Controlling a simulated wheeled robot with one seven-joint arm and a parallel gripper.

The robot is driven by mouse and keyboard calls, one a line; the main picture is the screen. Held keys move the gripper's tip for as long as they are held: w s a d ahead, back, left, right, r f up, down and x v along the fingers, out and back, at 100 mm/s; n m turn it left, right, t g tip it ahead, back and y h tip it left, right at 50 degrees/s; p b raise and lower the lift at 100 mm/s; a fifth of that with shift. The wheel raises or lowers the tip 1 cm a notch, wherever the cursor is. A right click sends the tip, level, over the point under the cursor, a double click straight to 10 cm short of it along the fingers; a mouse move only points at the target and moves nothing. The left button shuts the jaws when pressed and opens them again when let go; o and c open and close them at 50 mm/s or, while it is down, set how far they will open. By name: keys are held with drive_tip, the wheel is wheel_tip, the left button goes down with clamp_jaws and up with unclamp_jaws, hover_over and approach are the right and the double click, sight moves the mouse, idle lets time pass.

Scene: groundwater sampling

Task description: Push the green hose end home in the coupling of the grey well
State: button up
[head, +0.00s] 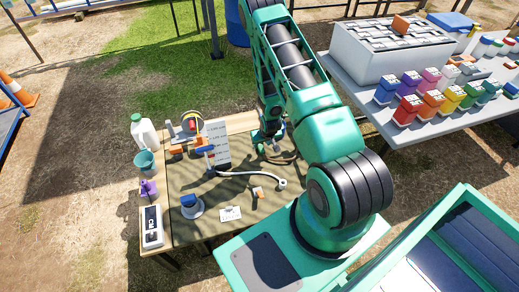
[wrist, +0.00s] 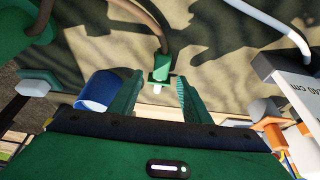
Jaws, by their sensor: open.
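In the wrist view my gripper (wrist: 159,80) is open, with one green finger on each side of the green hose end (wrist: 162,68). The hose end has a square green collar and a small white tip. A brown hose (wrist: 150,20) runs from it towards the top of the picture. Gaps show between the hose end and both fingers. In the head view my gripper (head: 268,141) is low over the back right of the table, partly hidden by my arm, and the hose end cannot be made out there. I cannot clearly identify the grey well or its coupling.
A white scale board (head: 217,145) stands left of my gripper, near a red reel-like item (head: 190,122). A pale hose (head: 245,174) lies in front. A blue-topped piece (head: 190,203) stands on the table (head: 210,230). In the wrist view a blue cup-like thing (wrist: 98,90) is left of the fingers.

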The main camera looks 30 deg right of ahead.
sight(261, 147)
drive_tip(key=x, duration=0.4)
clamp_jaws()
drive_tip(key=shift+r, duration=0.15)
